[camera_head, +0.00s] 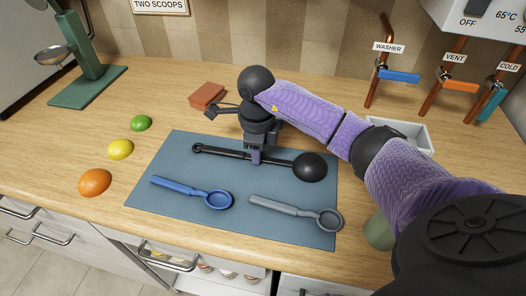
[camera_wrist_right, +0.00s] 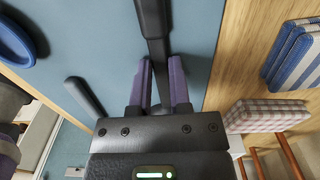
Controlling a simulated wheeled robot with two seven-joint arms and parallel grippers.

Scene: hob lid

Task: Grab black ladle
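The black ladle (camera_head: 309,167) lies on the blue mat in the head view, its round bowl to the right and its long handle to the left. My right gripper (camera_head: 256,158) reaches down over the handle between its end and the bowl. In the right wrist view the purple fingers (camera_wrist_right: 160,70) press against both sides of the black handle (camera_wrist_right: 152,20), with no clear gap. The ladle appears at mat level; I cannot tell whether it is raised slightly. My left gripper is out of view.
A blue scoop (camera_head: 216,200) and a grey scoop (camera_head: 328,219) lie in front on the mat (camera_head: 150,205). An orange (camera_head: 95,182), a lemon (camera_head: 120,149) and a lime (camera_head: 141,123) sit to the left. A white tray (camera_head: 415,135) is at right.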

